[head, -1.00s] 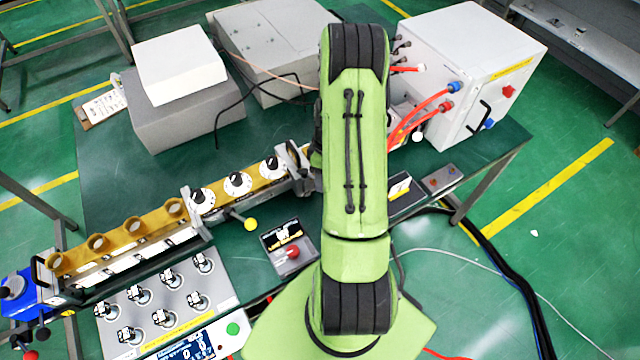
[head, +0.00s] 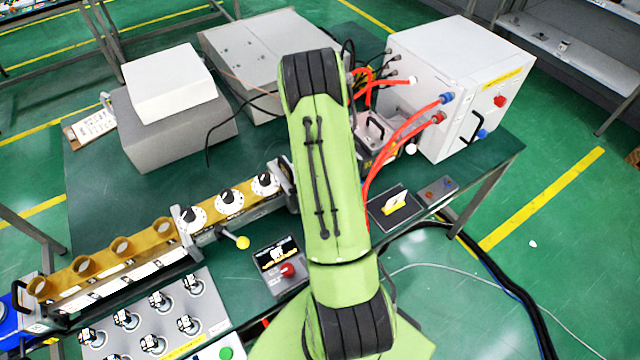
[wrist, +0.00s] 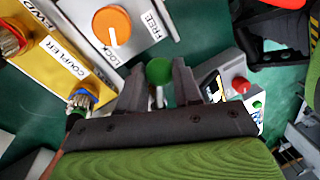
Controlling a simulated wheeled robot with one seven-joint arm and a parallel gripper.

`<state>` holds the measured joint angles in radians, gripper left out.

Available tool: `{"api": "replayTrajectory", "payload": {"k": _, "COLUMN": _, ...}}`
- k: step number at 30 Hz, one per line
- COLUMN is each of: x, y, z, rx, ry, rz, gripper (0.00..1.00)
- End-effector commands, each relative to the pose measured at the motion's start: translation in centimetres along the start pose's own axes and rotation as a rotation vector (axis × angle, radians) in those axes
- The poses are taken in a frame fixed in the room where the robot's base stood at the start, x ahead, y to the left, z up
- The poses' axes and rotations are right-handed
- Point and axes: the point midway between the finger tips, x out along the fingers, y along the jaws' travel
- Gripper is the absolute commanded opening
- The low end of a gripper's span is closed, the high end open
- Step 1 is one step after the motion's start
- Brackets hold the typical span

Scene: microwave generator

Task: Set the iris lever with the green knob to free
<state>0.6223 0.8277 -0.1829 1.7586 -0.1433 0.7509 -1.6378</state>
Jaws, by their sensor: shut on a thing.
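The green knob (wrist: 159,70) of the iris lever shows in the wrist view between the two fingers of my gripper (wrist: 158,88), which is shut on it. A short pale stem shows below the knob. An orange disc (wrist: 112,25) with a white pointer mark sits on a grey plate above left of it. The plate carries the label LOCK (wrist: 113,56) near the pointer and the label FREE (wrist: 152,25) farther right. In the head view my arm hides the gripper, the green knob and the orange disc.
A lever with a yellow knob (head: 242,242) stands left of my arm, near a small box with a red button (head: 287,270). A white cabinet (head: 440,85) with red cables stands at the right. A yellow rail with dials (head: 229,200) runs along the left.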

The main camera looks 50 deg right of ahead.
Motion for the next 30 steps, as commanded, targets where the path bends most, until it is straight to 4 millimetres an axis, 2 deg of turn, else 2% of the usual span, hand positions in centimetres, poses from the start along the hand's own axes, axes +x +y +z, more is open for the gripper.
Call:
{"api": "replayTrajectory", "payload": {"k": 12, "x": -0.1, "y": 0.1, "z": 0.0, "rx": -0.010, "ry": -0.001, "rz": 0.004, "gripper": 0.00}}
{"api": "replayTrajectory", "payload": {"k": 13, "x": -0.1, "y": 0.1, "z": 0.0, "rx": -0.010, "ry": -0.001, "rz": 0.004, "gripper": 0.38}}
{"api": "replayTrajectory", "payload": {"k": 17, "x": -0.1, "y": 0.1, "z": 0.0, "rx": -0.009, "ry": -0.001, "rz": 0.003, "gripper": 0.57}}
{"api": "replayTrajectory", "payload": {"k": 26, "x": -0.2, "y": 0.1, "z": 0.0, "rx": -0.007, "ry": -0.001, "rz": 0.002, "gripper": 0.58}}
{"api": "replayTrajectory", "payload": {"k": 30, "x": -2.5, "y": 0.2, "z": 0.0, "rx": -0.008, "ry": -0.001, "rz": 0.007, "gripper": 0.58}}
